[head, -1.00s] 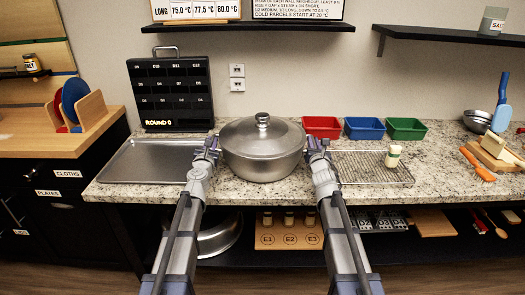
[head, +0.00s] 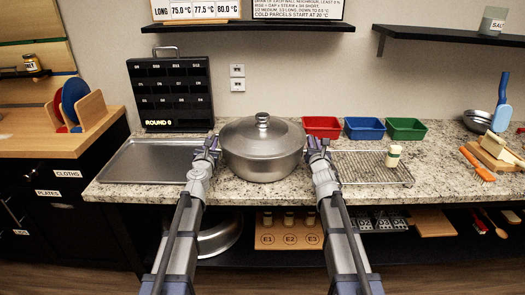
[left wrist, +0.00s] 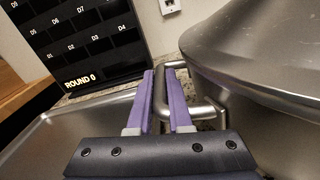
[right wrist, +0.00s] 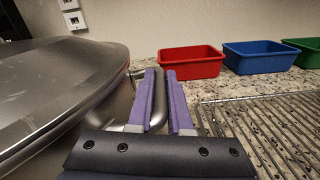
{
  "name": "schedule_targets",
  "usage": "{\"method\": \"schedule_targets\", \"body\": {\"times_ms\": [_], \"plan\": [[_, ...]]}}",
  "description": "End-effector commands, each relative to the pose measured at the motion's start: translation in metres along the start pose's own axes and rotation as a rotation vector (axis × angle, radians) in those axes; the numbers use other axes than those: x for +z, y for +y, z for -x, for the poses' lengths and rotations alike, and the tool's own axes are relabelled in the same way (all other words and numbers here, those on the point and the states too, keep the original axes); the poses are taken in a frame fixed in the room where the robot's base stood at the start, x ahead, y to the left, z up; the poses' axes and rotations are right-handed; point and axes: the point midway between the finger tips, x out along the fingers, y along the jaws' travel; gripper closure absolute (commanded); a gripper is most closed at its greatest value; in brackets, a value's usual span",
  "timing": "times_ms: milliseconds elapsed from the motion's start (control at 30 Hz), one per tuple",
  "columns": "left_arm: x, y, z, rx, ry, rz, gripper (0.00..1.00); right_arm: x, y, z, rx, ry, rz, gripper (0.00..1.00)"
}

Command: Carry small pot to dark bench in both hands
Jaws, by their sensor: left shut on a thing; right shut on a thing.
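The small pot (head: 262,160) is grey metal with a domed lid (head: 262,133) and a knob on top. It is upright at the granite counter between my two grippers; whether its base touches the stone I cannot tell. My left gripper (head: 212,146) is shut on the pot's left side handle, which shows between the purple fingers in the left wrist view (left wrist: 168,98). My right gripper (head: 315,147) is shut on the right side handle, seen in the right wrist view (right wrist: 161,100). I cannot pick out the dark bench with certainty; a dark cabinet with a wooden top (head: 60,143) stands at the left.
A metal tray (head: 145,160) lies left of the pot, below a dark ROUND 0 board (head: 170,93). Red (head: 321,127), blue (head: 364,128) and green bins (head: 406,129) stand behind a wire rack (head: 370,169) holding a small jar (head: 393,156). Shelves hang above.

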Motion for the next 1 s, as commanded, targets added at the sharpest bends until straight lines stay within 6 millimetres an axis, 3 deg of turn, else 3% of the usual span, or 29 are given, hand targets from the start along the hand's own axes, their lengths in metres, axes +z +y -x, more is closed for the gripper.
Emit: {"method": "schedule_targets", "body": {"times_ms": [467,1000], "plan": [[0.006,0.002,0.0,0.001,0.0,0.0,1.0,0.007,0.001,0.0,0.002,-0.002,0.0,1.0],[0.044,0.009,0.0,0.001,0.0,0.0,1.0,0.044,0.009,0.0,0.001,-0.002,0.0,1.0]]}}
